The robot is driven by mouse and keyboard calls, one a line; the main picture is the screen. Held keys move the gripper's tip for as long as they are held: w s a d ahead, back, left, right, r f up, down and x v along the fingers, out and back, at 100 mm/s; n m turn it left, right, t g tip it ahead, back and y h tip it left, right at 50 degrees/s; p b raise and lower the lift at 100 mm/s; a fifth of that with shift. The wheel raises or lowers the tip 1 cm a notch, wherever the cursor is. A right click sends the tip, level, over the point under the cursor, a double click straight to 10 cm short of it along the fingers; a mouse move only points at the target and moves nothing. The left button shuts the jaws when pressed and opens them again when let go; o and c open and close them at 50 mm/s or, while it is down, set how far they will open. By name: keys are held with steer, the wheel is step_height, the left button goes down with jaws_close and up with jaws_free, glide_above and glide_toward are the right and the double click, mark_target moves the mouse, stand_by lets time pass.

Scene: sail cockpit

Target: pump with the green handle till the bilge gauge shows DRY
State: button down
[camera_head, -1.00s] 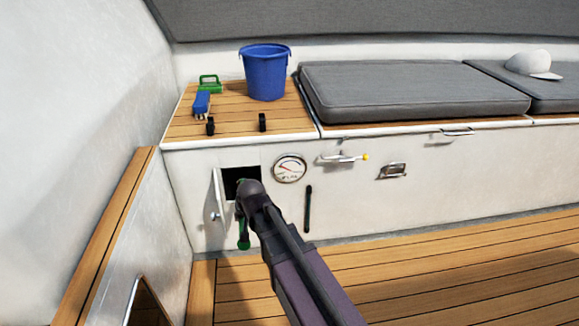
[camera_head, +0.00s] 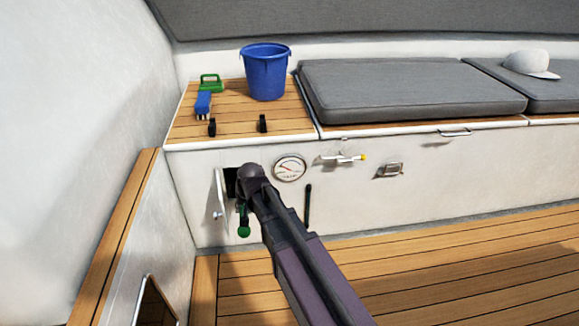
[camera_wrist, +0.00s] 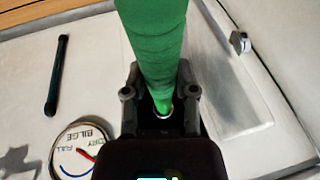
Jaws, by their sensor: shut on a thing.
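The green handle (camera_head: 243,229) shows in the head view below my forearm, at the front of the white locker wall. In the wrist view the green handle (camera_wrist: 155,40) runs up from between my gripper's fingers (camera_wrist: 160,95), which are shut on it near its metal shaft. In the head view my arm hides the gripper itself. The round bilge gauge (camera_head: 290,168) is on the wall just right of my arm. It also shows in the wrist view (camera_wrist: 82,150), turned and partly cut off, with a red needle; I cannot tell its exact reading.
An open hatch door (camera_head: 220,200) stands left of a dark opening partly covered by my arm. A black bar (camera_head: 308,205) and a yellow-tipped lever (camera_head: 345,157) are on the wall. The wooden floor at right is clear.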

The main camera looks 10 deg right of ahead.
steer(key=shift+w+r+g+p, duration=0.2)
steer(key=shift+r+g+p, duration=0.05)
steer(key=shift+r+p, duration=0.3)
steer(key=shift+w+r+g+p, duration=0.15)
steer(key=shift+r+g+p, duration=0.1)
steer(key=shift+r+p, duration=0.25)
steer(key=shift+r, duration=0.1)
steer(key=shift+s, duration=0.1)
steer(key=f+b, duration=0.2)
steer(key=b, duration=0.1)
steer(key=shift+s+f+t, duration=0.2)
steer(key=shift+s+t, duration=0.15)
steer(key=shift+t, duration=0.05)
steer(key=shift+f+t+b, duration=0.3)
steer(key=shift+b, duration=0.1)
step_height(320, 180, down, 2)
steer(key=t+b, duration=0.1)
steer(key=b, duration=0.2)
steer(key=shift+f, duration=0.25)
steer(key=shift+s, duration=0.1)
